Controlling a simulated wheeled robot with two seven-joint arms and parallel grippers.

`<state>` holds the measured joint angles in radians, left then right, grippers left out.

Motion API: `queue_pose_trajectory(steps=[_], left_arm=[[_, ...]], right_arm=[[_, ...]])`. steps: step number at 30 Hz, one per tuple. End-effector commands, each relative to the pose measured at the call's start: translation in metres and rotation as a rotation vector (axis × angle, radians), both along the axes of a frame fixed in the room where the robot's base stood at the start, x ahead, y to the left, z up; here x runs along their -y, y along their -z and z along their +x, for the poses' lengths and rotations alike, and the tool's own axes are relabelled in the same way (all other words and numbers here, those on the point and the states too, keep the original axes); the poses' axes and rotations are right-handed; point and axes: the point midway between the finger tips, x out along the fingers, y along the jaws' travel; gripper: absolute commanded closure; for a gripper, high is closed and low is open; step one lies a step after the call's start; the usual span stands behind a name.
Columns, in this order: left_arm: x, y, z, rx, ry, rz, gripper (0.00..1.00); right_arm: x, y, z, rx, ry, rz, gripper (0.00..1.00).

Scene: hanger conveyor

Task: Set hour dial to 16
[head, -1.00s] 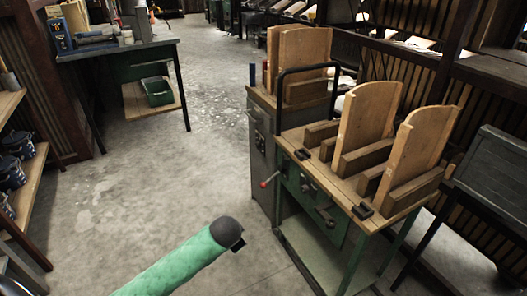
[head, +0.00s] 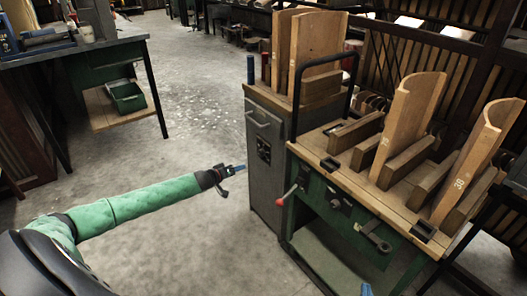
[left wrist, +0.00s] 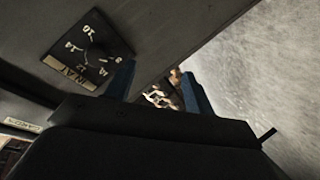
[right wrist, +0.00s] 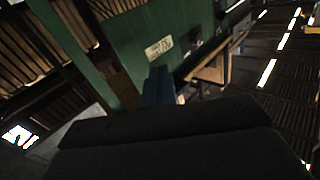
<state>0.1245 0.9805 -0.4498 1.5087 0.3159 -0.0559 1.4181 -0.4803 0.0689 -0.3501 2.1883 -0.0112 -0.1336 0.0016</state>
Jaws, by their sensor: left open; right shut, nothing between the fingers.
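The hour dial is a dark square plate with pale numerals around its face. It is on the front of the grey metal cabinet (head: 272,185), where it shows small in the head view (head: 263,149). In the left wrist view the dial (left wrist: 88,50) is at the upper left, tilted; I cannot tell where its pointer stands. My left gripper (head: 240,168) is in front of the cabinet, lower and left of the dial. In the left wrist view its blue fingers (left wrist: 156,88) are apart and empty. My right gripper (head: 366,289) barely enters the bottom edge; its fingers (right wrist: 160,86) are together.
A green workbench (head: 345,215) with a red-knobbed lever (head: 287,195) and wooden forms on top adjoins the cabinet at the right. A black bar (head: 296,100) rises between them. A table (head: 70,52) stands at the back left. The floor left of the cabinet is clear.

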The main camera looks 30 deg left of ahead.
Motion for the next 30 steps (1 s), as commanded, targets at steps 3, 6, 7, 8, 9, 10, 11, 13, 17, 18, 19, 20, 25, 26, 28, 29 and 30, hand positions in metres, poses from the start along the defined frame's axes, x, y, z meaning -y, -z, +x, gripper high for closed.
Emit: queue_pose_trajectory(steps=[3,6,7,8,9,10,11,13,17,18,19,20,25,26,28,29,30], left_arm=[[0.006,-0.015,0.002,0.065,0.014,-0.260,0.46],[0.019,-0.034,0.001,0.102,0.050,-0.478,0.46],[0.023,-0.039,0.001,0.109,0.061,-0.536,0.46],[0.026,-0.043,0.000,0.113,0.071,-0.589,0.46],[0.029,-0.048,-0.001,0.114,0.083,-0.654,0.46],[0.031,-0.051,-0.002,0.113,0.089,-0.695,0.46],[0.032,-0.053,-0.002,0.111,0.093,-0.733,0.46],[0.034,-0.056,-0.003,0.098,0.095,-0.801,0.46],[0.034,-0.056,-0.002,0.078,0.082,-0.862,0.46],[0.035,-0.056,-0.002,0.075,0.080,-0.871,0.46],[0.035,-0.056,-0.001,0.074,0.080,-0.874,0.46],[0.035,-0.056,0.000,0.073,0.079,-0.876,0.46],[0.041,-0.056,0.013,0.075,0.079,-0.875,0.46],[0.042,-0.056,0.016,0.075,0.080,-0.874,0.46],[0.045,-0.056,0.024,0.075,0.078,-0.875,0.46],[0.046,-0.055,0.027,0.075,0.078,-0.874,0.46],[0.048,-0.055,0.031,0.075,0.078,-0.873,0.46]], right_arm=[[0.003,-0.025,-0.001,0.140,0.013,0.045,1.00],[0.006,-0.046,-0.005,0.249,0.023,0.082,1.00],[0.007,-0.051,-0.006,0.276,0.025,0.092,1.00],[0.008,-0.056,-0.008,0.301,0.028,0.100,1.00],[0.009,-0.061,-0.009,0.328,0.030,0.110,1.00],[0.010,-0.064,-0.010,0.345,0.032,0.116,1.00],[0.010,-0.066,-0.011,0.356,0.033,0.120,1.00],[0.011,-0.069,-0.012,0.372,0.035,0.125,1.00],[0.011,-0.070,-0.012,0.373,0.035,0.126,1.00],[0.011,-0.071,-0.012,0.376,0.035,0.127,1.00],[0.011,-0.072,-0.012,0.379,0.034,0.127,1.00],[0.011,-0.073,-0.012,0.384,0.035,0.129,1.00],[0.012,-0.092,-0.015,0.443,0.037,0.142,1.00],[0.013,-0.096,-0.015,0.459,0.038,0.147,1.00],[0.014,-0.109,-0.018,0.497,0.039,0.156,1.00],[0.015,-0.114,-0.019,0.516,0.040,0.160,1.00],[0.015,-0.121,-0.021,0.537,0.041,0.166,1.00]])
